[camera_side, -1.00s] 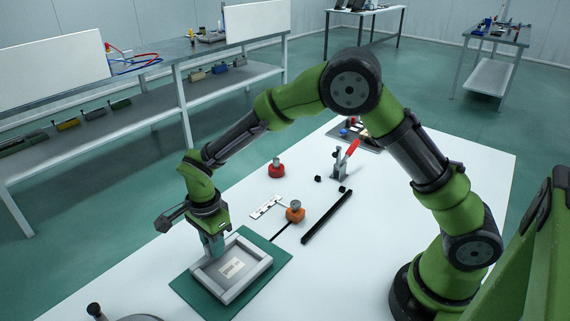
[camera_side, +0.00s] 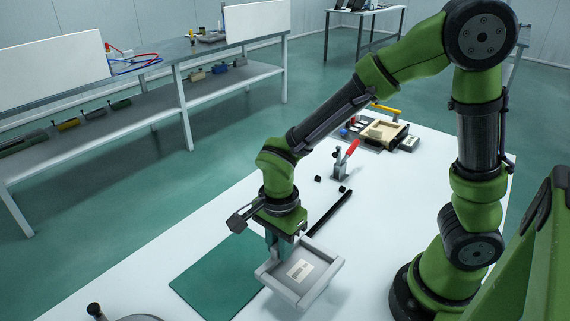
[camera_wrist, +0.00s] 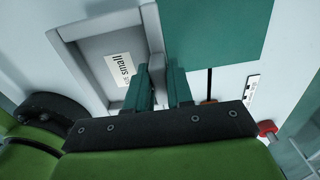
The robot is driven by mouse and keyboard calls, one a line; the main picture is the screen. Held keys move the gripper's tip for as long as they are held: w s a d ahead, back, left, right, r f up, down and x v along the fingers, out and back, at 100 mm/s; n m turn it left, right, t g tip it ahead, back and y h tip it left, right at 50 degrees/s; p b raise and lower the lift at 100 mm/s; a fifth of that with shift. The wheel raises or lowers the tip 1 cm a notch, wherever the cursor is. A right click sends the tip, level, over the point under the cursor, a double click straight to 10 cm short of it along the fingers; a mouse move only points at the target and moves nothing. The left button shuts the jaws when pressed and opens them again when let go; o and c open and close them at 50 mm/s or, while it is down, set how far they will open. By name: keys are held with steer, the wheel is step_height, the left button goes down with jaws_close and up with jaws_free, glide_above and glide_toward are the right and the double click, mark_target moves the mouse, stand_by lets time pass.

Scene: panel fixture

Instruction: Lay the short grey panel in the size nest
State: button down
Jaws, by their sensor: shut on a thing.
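The green mat (camera_side: 213,280) is empty. A black bar (camera_side: 333,211) lies behind the panel. A clamp with a red handle (camera_side: 346,158) and small black blocks stand farther back. A ruler (camera_wrist: 252,90) and red knob (camera_wrist: 267,129) show in the wrist view.

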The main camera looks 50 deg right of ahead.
steer(key=w+d+r, duration=0.1)
steer(key=w+d, duration=0.5)
steer(key=d, duration=0.6)
steer(key=w+d+r, duration=0.2)
steer(key=w+d, duration=0.5)
steer(key=d, duration=0.6)
steer(key=shift+w+r, duration=0.2)
steer(key=shift+r, duration=0.1)
steer(key=shift+f, duration=0.1)
steer(key=shift+f, duration=4.3)
steer(key=c, duration=0.9)
jaws_free()
